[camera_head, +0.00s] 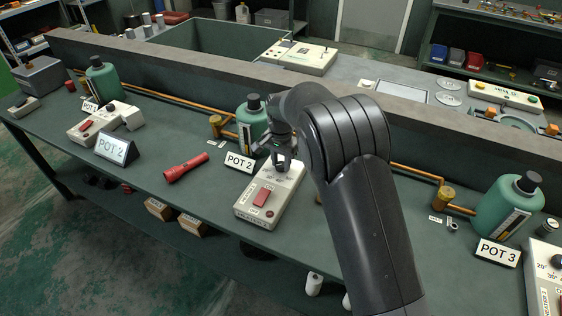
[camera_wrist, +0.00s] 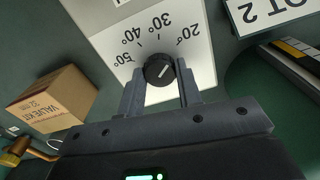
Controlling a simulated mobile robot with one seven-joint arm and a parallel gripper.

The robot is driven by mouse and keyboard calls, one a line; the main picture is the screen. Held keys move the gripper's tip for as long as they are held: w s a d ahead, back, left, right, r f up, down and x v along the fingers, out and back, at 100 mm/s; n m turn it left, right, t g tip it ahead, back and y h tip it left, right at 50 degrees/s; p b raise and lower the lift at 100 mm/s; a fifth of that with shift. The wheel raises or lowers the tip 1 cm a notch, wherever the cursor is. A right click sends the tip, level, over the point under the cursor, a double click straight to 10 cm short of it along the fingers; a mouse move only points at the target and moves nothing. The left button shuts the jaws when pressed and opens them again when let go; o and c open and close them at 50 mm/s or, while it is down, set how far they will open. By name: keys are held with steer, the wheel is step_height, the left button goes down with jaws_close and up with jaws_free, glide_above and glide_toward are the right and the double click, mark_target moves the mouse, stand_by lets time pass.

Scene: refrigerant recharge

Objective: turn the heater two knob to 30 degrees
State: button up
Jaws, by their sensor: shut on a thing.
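The heater two box (camera_head: 268,196), pale with a red switch, sits on the bench by the POT 2 sign. Its black knob (camera_wrist: 155,68) shows in the wrist view, below a printed arc from 20° to 50°. The knob's white mark slants to the upper right, roughly toward the 20° side; its exact reading is unclear. My gripper (camera_head: 281,161) reaches down over the box's far end and hides most of the knob in the head view. In the wrist view, the fingers of my gripper (camera_wrist: 160,82) are shut on the knob from both sides.
A green bottle (camera_head: 251,122) and copper pipe stand behind the box. The POT 2 sign (camera_head: 239,162) is close on its left, and a red flashlight (camera_head: 186,168) lies farther left. A cardboard box (camera_wrist: 62,97) shows at left in the wrist view.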

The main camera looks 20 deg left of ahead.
mark_target(281, 164)
steer(key=n, duration=0.6)
stand_by(0.6)
steer(key=o, duration=1)
steer(key=shift+r, duration=0.1)
step_height(281, 164, up, 11)
steer(key=shift+f, duration=0.15)
